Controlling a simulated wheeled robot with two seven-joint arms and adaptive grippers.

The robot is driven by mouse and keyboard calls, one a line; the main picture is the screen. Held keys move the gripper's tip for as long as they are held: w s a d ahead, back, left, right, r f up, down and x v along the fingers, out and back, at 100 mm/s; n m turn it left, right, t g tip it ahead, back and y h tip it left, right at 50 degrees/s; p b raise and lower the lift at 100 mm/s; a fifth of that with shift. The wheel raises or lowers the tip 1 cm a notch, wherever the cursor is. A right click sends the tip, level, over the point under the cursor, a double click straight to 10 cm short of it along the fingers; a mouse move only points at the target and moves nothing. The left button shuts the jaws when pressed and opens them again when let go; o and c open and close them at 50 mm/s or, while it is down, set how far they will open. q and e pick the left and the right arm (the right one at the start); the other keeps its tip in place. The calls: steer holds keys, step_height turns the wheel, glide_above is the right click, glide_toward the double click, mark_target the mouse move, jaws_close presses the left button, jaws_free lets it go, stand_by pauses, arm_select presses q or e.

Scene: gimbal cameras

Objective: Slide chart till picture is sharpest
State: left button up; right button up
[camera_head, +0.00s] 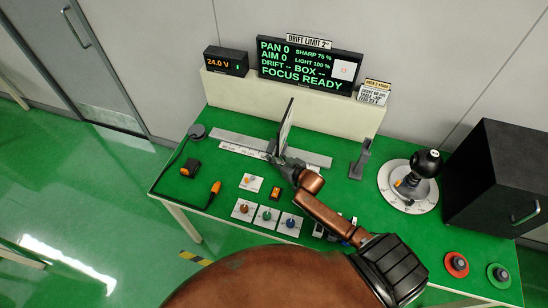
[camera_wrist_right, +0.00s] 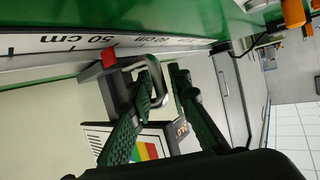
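The chart (camera_head: 287,122) is a thin upright panel, seen nearly edge-on on the rail with the ruled scale (camera_head: 235,149). In the right wrist view a coloured, printed panel (camera_wrist_right: 146,150) shows behind the fingers, beside a grey loop handle (camera_wrist_right: 158,92) on a dark carriage. My right gripper (camera_head: 277,158) is at the chart's foot. In the wrist view its fingers (camera_wrist_right: 164,72) stand either side of the handle with a gap showing; firm contact is not visible. The display (camera_head: 308,66) reads SHARP 75 %, LIGHT 100 %, PAN 0, AIM 0, FOCUS READY. My left gripper is not in view.
A joystick (camera_head: 427,162) on a round dial and a black cabinet (camera_head: 492,180) stand right. Three knobs (camera_head: 267,215), a red button (camera_head: 456,264) and a green button (camera_head: 498,275) sit toward the front. A grey upright stand (camera_head: 360,160) is right of the rail.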

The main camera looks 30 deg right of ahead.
jaws_close()
stand_by(0.3)
steer(key=shift+w, duration=0.1)
steer(key=w+a, duration=0.2)
steer(key=w, duration=0.1)
steer(key=w+a, duration=0.3)
steer(key=w+a+b, duration=0.1)
steer(key=w+a, duration=0.2)
steer(key=shift+w, duration=0.2)
jaws_free()
